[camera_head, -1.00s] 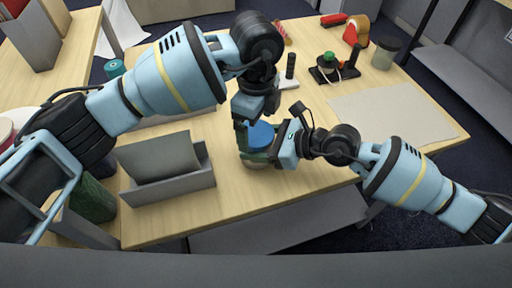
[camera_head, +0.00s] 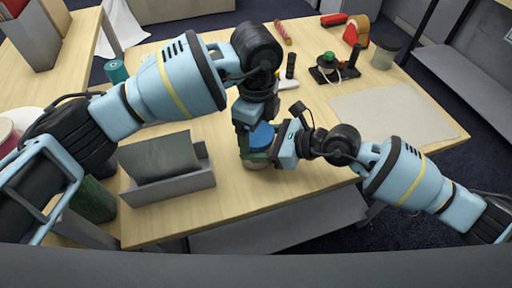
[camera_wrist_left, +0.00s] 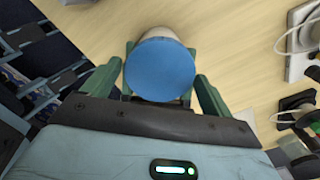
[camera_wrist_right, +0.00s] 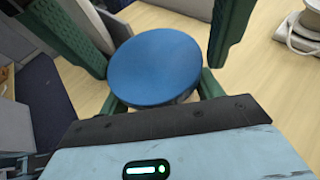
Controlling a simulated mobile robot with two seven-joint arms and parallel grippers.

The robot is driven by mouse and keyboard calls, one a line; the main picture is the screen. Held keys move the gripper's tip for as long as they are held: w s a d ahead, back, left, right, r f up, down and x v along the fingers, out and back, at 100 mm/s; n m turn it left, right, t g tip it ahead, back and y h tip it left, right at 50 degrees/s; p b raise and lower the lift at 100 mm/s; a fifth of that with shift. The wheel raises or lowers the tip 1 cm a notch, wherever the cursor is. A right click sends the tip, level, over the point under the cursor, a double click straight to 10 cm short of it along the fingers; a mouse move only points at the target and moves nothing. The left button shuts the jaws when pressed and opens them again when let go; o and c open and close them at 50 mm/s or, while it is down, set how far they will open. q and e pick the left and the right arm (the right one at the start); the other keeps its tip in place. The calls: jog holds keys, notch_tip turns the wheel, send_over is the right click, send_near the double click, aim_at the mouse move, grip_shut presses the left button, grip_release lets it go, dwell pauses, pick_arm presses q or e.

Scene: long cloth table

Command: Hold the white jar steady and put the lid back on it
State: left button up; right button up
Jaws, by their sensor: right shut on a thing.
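The round blue lid (camera_wrist_left: 160,78) lies over the mouth of the white jar (camera_wrist_left: 160,33); I cannot tell whether it is fully seated. The lid also shows in the head view (camera_head: 262,134) and the right wrist view (camera_wrist_right: 154,67). The jar stands near the table's front edge, mostly hidden by the lid and grippers. My right gripper (camera_wrist_right: 160,95) is shut on the jar from the right, its green fingers below the lid. My left gripper (camera_wrist_left: 160,85) comes from above, open, its fingers on either side of the lid with small gaps.
A grey file holder (camera_head: 172,190) stands left of the jar. A pale mat (camera_head: 392,117) lies to the right. A device with a green knob (camera_head: 330,66), a red-and-tan object (camera_head: 356,32) and a grey-green cup (camera_head: 385,55) stand farther back.

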pick_arm(q)
jog(key=shift+o, duration=0.9)
jog(key=shift+r, duration=2.25)
jog(key=shift+r, duration=0.15)
jog(key=shift+c, duration=0.3)
jog(key=shift+r, duration=1.6)
jog(key=shift+f, duration=0.1)
jog(key=shift+f, duration=3.9)
